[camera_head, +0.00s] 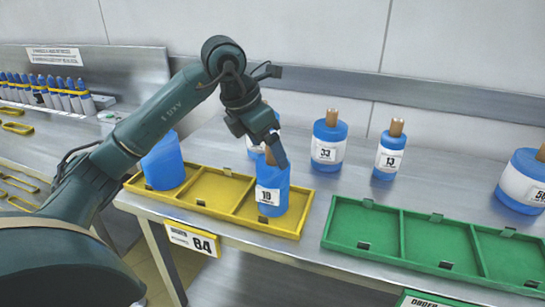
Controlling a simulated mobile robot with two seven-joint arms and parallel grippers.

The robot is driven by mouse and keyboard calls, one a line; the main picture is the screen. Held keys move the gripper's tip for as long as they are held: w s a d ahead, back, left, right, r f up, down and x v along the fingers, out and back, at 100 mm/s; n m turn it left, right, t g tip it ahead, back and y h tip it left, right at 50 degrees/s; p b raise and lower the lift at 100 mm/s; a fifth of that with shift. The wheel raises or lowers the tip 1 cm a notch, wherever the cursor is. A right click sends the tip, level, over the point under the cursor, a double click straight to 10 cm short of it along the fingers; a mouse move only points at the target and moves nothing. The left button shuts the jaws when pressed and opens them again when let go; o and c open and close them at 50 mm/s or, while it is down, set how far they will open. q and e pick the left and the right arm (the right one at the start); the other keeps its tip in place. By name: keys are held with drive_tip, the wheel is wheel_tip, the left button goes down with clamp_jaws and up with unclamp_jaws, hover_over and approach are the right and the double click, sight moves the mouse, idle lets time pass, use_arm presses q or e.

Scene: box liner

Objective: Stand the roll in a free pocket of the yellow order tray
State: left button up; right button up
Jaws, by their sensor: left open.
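The yellow order tray (222,213) lies at the front of the bench and has three pockets. A blue roll (163,165) stands in its left pocket, and the middle pocket is empty. A blue roll labelled 19 (268,205), with a brown core, stands upright at the right pocket and seems to rest in it. My left gripper (275,155) is open at the top of this roll, by its core. The fingers partly hide the core, so I cannot tell whether they touch it. My right gripper is not in view.
A green tray (372,258) with empty pockets lies to the right. Behind are blue rolls labelled 33 (329,138) and 13 (389,155), with one partly hidden behind my gripper (253,148). A large roll (524,183) stands at the right edge. Small bottles line the far left.

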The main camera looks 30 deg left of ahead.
use_arm(q)
drive_tip(key=v, duration=0.6)
drive_tip(key=shift+r+p, duration=0.35)
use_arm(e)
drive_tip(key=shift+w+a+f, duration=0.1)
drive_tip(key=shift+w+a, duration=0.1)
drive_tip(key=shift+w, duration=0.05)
use_arm(q)
drive_tip(key=shift+s, duration=0.15)
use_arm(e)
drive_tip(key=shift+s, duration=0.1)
